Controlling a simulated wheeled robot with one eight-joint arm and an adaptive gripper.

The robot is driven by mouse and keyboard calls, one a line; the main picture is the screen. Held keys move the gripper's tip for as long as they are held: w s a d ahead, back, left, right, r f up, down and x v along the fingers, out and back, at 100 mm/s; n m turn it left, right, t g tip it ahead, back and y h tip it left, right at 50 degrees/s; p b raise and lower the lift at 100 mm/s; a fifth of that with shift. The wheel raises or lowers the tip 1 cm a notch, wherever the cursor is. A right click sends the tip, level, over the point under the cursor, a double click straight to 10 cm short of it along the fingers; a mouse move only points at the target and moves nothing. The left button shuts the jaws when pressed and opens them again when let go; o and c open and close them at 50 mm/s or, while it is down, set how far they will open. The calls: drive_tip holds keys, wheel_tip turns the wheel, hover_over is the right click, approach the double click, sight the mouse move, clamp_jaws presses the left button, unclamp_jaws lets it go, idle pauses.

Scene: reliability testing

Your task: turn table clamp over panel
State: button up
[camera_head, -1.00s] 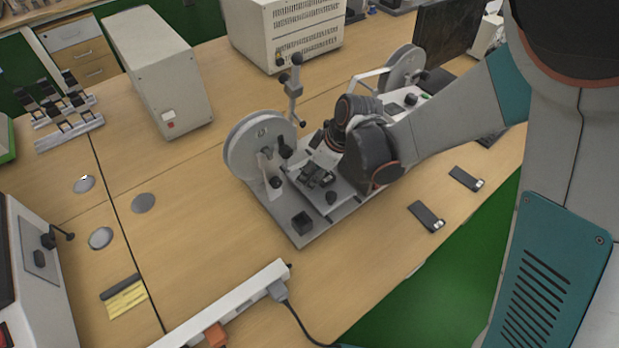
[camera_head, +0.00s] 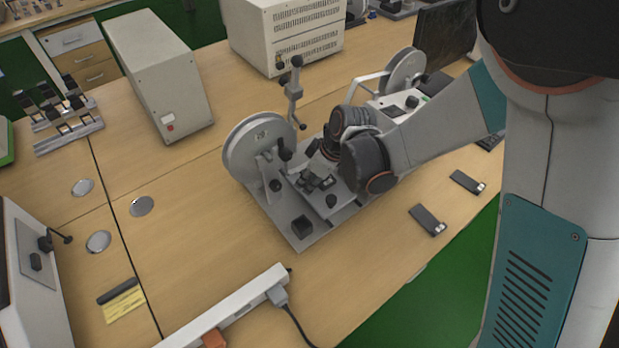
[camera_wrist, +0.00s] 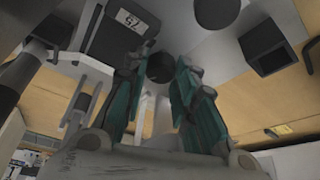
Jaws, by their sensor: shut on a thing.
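The grey test machine (camera_head: 322,232) stands on the wooden table, with a large disc at its left end and another at its far end. My gripper (camera_head: 312,168) reaches down over the middle of its bed, beside a small dark clamp-like part (camera_head: 316,183). In the wrist view, the two teal fingers of my gripper (camera_wrist: 160,95) stand on either side of a round black knob (camera_wrist: 160,67), shut on it. Contact at the fingertips is partly hidden. A dark panel block with a label (camera_wrist: 121,32) lies just left of the fingers in the wrist view. My wrist hides part of the bed.
An upright lever post (camera_head: 294,90) rises behind the left disc (camera_head: 245,150). Black block (camera_head: 302,226) sits at the bed's front corner. The table left of the machine has free room.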

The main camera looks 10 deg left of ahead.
drive_tip(key=shift+s+m+t, duration=0.1)
drive_tip(key=shift+m+t, duration=0.4)
drive_tip(key=shift+m, duration=0.9)
drive_tip(key=o, duration=1.1)
drive_tip(key=shift+c, duration=0.2)
drive_tip(key=shift+r, duration=0.1)
drive_tip(key=v, duration=0.7)
drive_tip(key=shift+r, duration=0.2)
drive_tip(key=shift+s, duration=0.1)
